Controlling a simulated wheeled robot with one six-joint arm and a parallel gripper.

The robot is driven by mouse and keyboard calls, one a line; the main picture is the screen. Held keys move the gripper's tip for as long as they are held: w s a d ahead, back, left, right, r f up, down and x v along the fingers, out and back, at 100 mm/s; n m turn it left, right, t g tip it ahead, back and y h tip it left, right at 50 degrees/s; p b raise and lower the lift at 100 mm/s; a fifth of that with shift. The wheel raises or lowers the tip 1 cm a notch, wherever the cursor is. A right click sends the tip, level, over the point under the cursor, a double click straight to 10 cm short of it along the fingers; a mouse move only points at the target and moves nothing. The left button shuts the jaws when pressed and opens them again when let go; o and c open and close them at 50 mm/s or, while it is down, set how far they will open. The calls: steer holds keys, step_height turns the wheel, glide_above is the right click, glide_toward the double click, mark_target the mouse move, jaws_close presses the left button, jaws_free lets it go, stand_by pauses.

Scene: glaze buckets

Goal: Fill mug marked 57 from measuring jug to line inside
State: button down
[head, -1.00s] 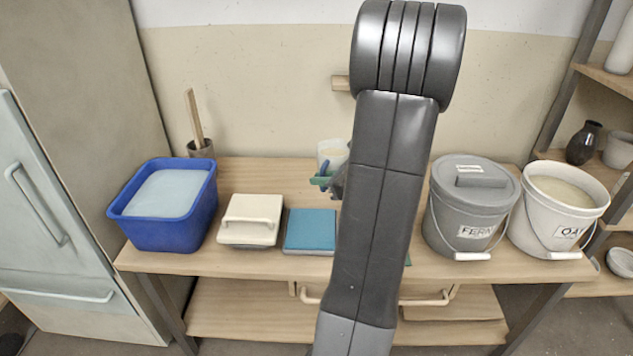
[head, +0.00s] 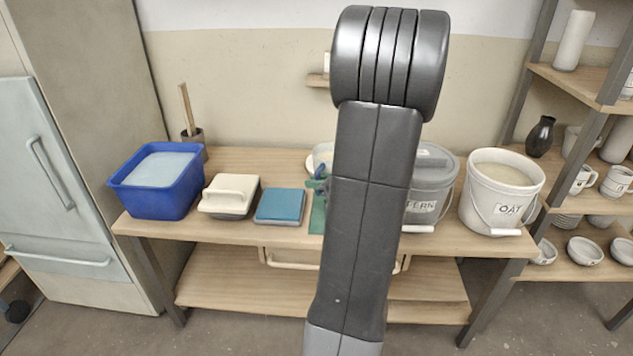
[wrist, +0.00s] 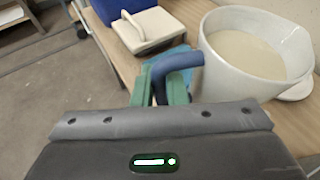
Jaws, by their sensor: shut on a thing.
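The measuring jug is a white vessel with a blue handle, and its wall (wrist: 228,84) shows large in the wrist view. Beige liquid (wrist: 245,52) stands inside it. My gripper (wrist: 162,88) has green fingers shut on the blue handle. In the head view the jug (head: 322,155) is mostly hidden behind my arm, with my gripper (head: 317,186) beside it. I cannot tell whether the jug touches the table. Marked white mugs (head: 583,179) stand on the right shelf. Their marks are too small to read, so I cannot tell which is 57.
Bowls (head: 584,251) sit low on the shelf. Floor is free before the table.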

steer(key=shift+f+b, duration=1.15)
steer(key=shift+f, duration=0.35)
steer(key=shift+r+p, duration=0.55)
steer(key=shift+p, duration=0.3)
steer(key=r+m+p, duration=0.1)
steer(key=p, duration=0.1)
steer(key=r+g+p, duration=0.1)
steer(key=p, duration=0.2)
steer(key=shift+s+a+r+m+p, duration=0.15)
steer(key=shift+s+m+p, duration=0.1)
steer(key=shift+m+p, duration=0.15)
steer(key=shift+g+p, duration=0.4)
steer(key=shift+p, duration=0.15)
steer(key=shift+f, duration=0.35)
steer(key=shift+r+m+p, duration=0.15)
steer(key=shift+m+p, duration=0.15)
steer(key=shift+p, duration=0.15)
steer(key=shift+f+p, duration=0.45)
steer(key=shift+p, duration=0.2)
steer(key=shift+r+g+p, duration=0.1)
steer(key=shift+g+p, duration=0.2)
